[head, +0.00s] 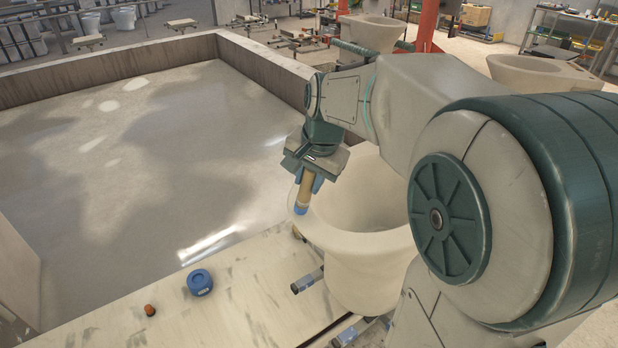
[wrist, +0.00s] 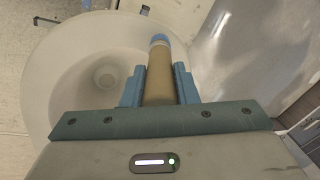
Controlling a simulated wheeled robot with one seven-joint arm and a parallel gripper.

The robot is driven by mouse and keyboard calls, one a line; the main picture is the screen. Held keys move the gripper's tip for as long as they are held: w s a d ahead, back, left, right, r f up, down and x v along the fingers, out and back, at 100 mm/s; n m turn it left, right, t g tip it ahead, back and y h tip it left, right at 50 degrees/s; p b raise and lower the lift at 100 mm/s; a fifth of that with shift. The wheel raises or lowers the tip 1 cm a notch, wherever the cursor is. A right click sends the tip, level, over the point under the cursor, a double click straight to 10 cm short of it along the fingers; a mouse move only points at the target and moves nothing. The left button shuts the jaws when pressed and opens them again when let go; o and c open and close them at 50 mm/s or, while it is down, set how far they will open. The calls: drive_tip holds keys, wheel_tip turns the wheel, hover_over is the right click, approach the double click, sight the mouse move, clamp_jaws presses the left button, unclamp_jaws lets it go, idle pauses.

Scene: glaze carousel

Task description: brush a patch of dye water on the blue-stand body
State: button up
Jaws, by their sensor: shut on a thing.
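My gripper (head: 308,178) is shut on a tan cylindrical brush (head: 304,194) with a blue end pointing down. In the wrist view the brush (wrist: 158,85) sits between the blue fingers (wrist: 158,78), its blue end pointing away from me. A pale, bowl-shaped body (head: 360,275) stands below and right of the gripper; it also fills the left of the wrist view (wrist: 60,75). The brush end is over or near its left rim; I cannot tell whether they touch. The body's stand (head: 308,280) shows only as bar ends, and its colour is unclear.
A blue round pot (head: 200,282) and a small brown piece (head: 149,310) lie on the pale ledge (head: 235,300). A wide walled basin (head: 150,150) lies to the left. Other pale bodies stand behind, one (head: 372,33) by red posts and one (head: 540,75) at right.

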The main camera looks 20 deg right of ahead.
drive_tip(key=shift+f+b, duration=0.3)
drive_tip(key=shift+f, duration=0.1)
idle(0.4)
drive_tip(key=s+d+b, duration=0.1)
drive_tip(key=s+d, duration=0.1)
drive_tip(key=s, duration=0.4)
drive_tip(key=shift+s, duration=0.35)
idle(0.7)
drive_tip(key=shift+w+a+f+p, duration=0.15)
drive_tip(key=shift+w+a, duration=0.2)
drive_tip(key=shift+w, duration=0.75)
drive_tip(key=shift+w+a+r+p, duration=0.1)
drive_tip(key=shift+w+a, duration=0.2)
drive_tip(key=shift+w, duration=0.75)
drive_tip(key=shift+w+a+f+p, duration=0.15)
drive_tip(key=shift+w+a, duration=0.2)
drive_tip(key=shift+w, duration=0.75)
